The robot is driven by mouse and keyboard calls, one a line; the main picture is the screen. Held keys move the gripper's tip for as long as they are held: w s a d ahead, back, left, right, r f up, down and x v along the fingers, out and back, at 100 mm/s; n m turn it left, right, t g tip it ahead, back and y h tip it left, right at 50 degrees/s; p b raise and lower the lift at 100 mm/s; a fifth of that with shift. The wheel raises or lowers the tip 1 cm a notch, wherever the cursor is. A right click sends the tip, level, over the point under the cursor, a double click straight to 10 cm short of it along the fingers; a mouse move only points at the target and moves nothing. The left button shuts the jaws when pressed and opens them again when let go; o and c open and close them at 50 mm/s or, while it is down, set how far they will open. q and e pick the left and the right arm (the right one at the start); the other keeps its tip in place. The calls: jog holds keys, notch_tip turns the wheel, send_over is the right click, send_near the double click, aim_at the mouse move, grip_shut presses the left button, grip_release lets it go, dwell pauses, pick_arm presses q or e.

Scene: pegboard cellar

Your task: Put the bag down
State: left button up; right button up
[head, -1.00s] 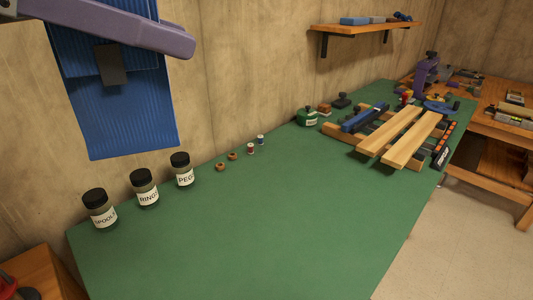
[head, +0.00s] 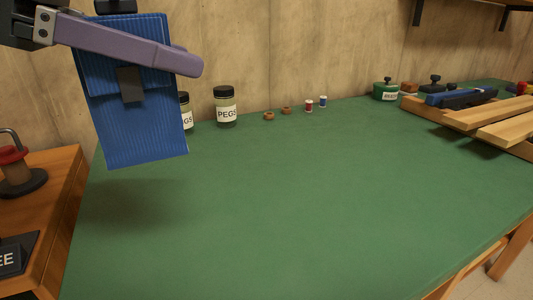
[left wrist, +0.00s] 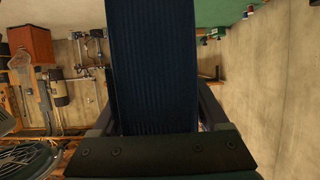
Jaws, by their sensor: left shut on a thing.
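The blue ribbed bag (head: 140,125) hangs upright in the air at the left of the head view, with a dark clasp on its front. In the left wrist view the bag (left wrist: 152,65) fills the middle, between the jaws. The bag hangs above the left end of the green tabletop (head: 300,190), with a soft shadow below it, apart from the surface. My right gripper is not in view.
A PEGS jar (head: 226,108) stands behind the bag's right side; another jar (head: 186,112) is partly hidden. Small rings (head: 286,110) and spools (head: 309,106) line the back. Planks (head: 470,114) lie at right. A wooden stand (head: 60,205) is at left. The green middle is clear.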

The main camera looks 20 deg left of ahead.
pick_arm(q)
notch_tip(320, 180, down, 16)
jog(key=b, duration=0.4)
jog(key=shift+r, duration=0.15)
jog(key=shift+f, duration=0.4)
jog(key=shift+b, duration=0.3)
jog(key=shift+f, duration=0.25)
jog(key=o, duration=1.5)
jog(key=shift+r, duration=0.1)
jog(key=shift+c, duration=0.2)
